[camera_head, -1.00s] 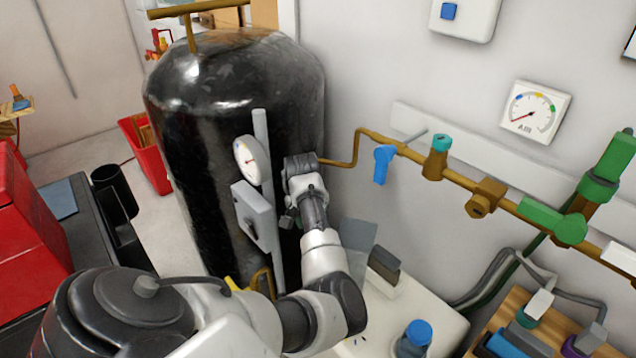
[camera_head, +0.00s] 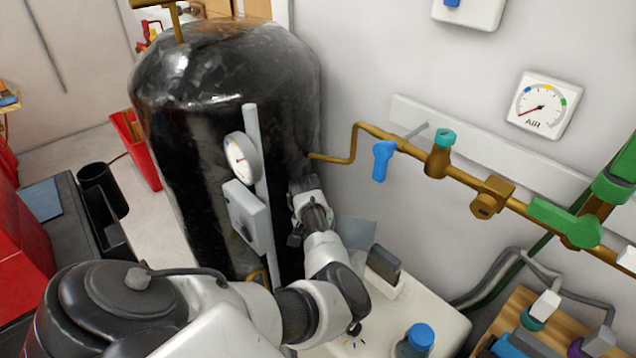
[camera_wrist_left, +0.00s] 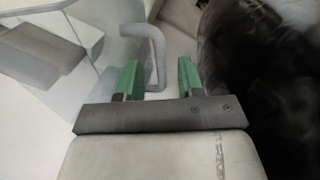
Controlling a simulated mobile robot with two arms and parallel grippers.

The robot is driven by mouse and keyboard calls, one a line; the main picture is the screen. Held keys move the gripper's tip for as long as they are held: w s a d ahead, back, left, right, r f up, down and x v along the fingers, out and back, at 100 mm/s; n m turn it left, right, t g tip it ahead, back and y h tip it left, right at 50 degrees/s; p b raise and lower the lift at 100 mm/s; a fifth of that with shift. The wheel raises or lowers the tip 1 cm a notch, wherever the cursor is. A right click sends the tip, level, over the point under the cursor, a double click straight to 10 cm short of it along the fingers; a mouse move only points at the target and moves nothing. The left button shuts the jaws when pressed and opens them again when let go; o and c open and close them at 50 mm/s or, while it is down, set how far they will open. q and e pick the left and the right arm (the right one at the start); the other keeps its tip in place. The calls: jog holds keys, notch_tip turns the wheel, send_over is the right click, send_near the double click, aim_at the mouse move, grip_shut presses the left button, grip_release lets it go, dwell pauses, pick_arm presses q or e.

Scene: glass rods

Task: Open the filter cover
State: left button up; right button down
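The filter cover appears to be a translucent grey pane (camera_head: 355,232) at the back of the white cabinet, beside the black tank. My arm partly hides it. In the left wrist view a grey bent handle (camera_wrist_left: 157,45) stands next to a translucent panel (camera_wrist_left: 110,45). My left gripper (camera_wrist_left: 158,78) is open, with its two green fingers apart and the handle showing between them. I cannot tell whether they touch it. In the head view its fingers are hidden, and only my wrist shows beside the tank. My right gripper is in no view.
The black tank (camera_head: 225,75) with its gauge and grey box stands close left of my wrist. A brass pipe (camera_head: 400,150) with valves runs along the wall above. A dark block (camera_head: 384,263) and a blue-capped bottle (camera_head: 419,337) are on the white cabinet (camera_head: 445,315).

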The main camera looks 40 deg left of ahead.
pick_arm(q)
jog(key=shift+f, duration=0.25)
grip_shut()
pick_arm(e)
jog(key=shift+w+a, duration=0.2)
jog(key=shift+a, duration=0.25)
pick_arm(q)
jog(key=shift+w, duration=0.1)
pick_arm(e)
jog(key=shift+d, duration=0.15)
pick_arm(q)
jog(key=w+a+m, duration=0.2)
jog(key=a+m, duration=0.1)
jog(key=shift+w+b, duration=0.4)
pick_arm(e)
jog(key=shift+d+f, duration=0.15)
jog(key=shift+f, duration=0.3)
